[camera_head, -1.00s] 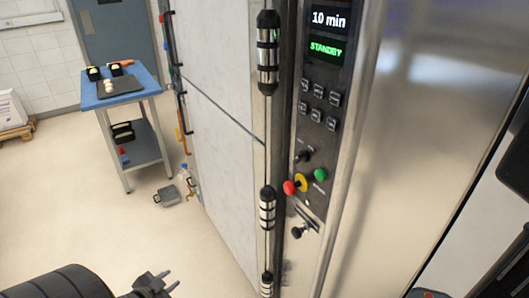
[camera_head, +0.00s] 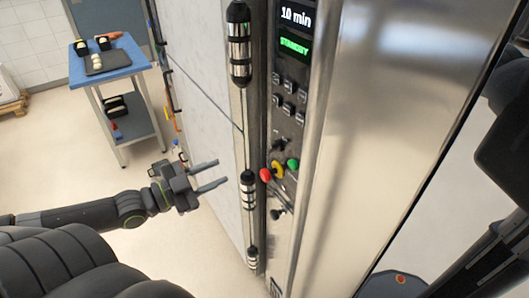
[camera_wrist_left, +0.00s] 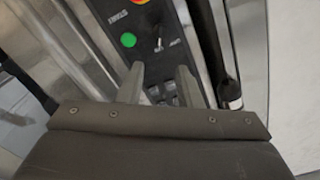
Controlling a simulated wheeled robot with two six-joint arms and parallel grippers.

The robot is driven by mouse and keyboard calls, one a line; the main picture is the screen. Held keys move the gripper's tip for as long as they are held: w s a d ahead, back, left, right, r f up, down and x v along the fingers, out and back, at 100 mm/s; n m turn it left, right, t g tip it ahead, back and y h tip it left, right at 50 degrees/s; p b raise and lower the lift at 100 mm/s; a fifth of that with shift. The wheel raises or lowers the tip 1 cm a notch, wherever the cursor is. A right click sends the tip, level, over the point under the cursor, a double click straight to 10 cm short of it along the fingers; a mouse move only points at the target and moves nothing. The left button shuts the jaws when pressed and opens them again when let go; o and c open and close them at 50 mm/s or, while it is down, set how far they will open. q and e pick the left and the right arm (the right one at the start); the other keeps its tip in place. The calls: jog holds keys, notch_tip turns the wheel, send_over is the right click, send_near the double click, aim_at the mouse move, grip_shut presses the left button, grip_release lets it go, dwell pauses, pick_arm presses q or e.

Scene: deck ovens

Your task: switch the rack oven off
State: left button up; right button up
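The rack oven's control panel (camera_head: 287,120) is on a steel post. Its display (camera_head: 296,17) reads "10 min", with green "STANDBY" below. Under several dark square buttons are a black knob (camera_head: 280,145), a red button (camera_head: 265,174) with a yellow part beside it, and a green button (camera_head: 293,164). My left gripper (camera_head: 222,173) is open and empty, left of the panel and apart from it, fingers pointing towards it. The left wrist view shows the green button (camera_wrist_left: 128,40) and a small switch or knob (camera_wrist_left: 159,44) beyond the fingers. My right gripper is not in view.
A vertical bar with black-and-steel fittings (camera_head: 239,45) stands just left of the panel, close to my left fingers. A smooth steel surface (camera_head: 400,130) is on the right. A blue-topped table (camera_head: 110,68) stands far left. Open floor lies between.

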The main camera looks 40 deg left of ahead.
aim_at(269, 150)
pick_arm(q)
jog(key=b+x, duration=0.5)
jog(key=x, duration=0.8)
jog(key=shift+w, duration=0.15)
jog(key=shift+w+d, duration=0.25)
jog(key=shift+w, duration=0.4)
grip_shut()
